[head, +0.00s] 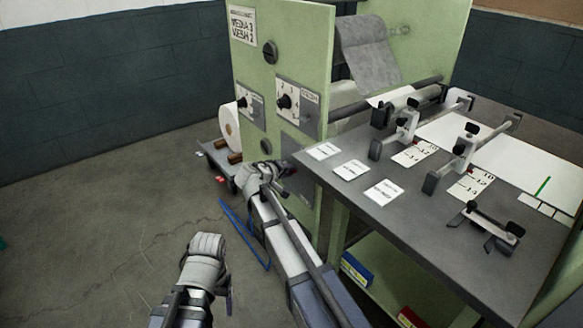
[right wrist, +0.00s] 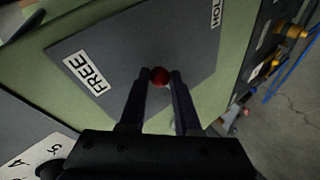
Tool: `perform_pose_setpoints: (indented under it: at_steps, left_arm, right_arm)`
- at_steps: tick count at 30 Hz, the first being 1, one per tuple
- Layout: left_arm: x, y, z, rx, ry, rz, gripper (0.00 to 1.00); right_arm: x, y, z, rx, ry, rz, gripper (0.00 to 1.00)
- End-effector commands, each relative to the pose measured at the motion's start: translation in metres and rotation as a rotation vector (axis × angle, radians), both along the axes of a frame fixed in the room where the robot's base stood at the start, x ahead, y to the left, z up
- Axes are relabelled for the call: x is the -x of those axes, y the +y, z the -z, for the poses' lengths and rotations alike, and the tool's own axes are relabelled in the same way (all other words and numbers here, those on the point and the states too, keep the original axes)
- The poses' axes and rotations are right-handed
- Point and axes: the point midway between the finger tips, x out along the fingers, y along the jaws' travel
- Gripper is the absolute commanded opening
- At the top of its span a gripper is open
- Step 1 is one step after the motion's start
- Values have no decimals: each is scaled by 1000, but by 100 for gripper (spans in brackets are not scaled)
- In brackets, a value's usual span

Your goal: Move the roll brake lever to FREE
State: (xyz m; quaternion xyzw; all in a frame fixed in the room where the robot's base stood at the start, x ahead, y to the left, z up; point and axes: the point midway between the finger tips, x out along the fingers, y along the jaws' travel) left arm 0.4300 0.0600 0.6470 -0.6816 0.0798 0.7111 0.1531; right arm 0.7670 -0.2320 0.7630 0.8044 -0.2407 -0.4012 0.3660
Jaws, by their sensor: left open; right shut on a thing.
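The roll brake lever shows as a red ball knob (right wrist: 159,76) in the right wrist view, in front of a grey plate (right wrist: 130,42). The plate carries a FREE label (right wrist: 86,72) at the left and a partly cut-off label ending in "TON" (right wrist: 217,12) at the upper right. The knob is between the two labels. My right gripper (right wrist: 160,84) is shut on the knob; in the head view it (head: 284,170) is at the lower part of the green machine side and hides the lever. My left gripper (head: 207,256) is open, low over the floor, away from the machine.
The green machine panel (head: 255,72) has rotary dials (head: 284,101). A grey worktable (head: 410,215) with cards and clamps stands right of my right arm. A white roll (head: 230,126) lies on a low cart at the left. The floor at the left is clear.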

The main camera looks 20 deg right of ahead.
Motion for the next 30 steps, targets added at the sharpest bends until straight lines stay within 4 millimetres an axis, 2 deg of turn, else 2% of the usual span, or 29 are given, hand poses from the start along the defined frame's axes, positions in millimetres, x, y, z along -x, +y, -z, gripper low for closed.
perform_pose_setpoints:
  at_steps: [1, 9, 30]
  left_arm:
    - [0, 0, -10, 0, 0, 0, 70]
    - [0, 0, -26, 0, 0, 0, 70]
    - [0, 0, -31, 0, 0, 0, 70]
  right_arm:
    - [-5, 2, -8, 10, 29, 0, 0]
    - [-11, 4, -16, 54, 154, -1, 0]
    - [-13, 5, -19, 77, 213, -2, 0]
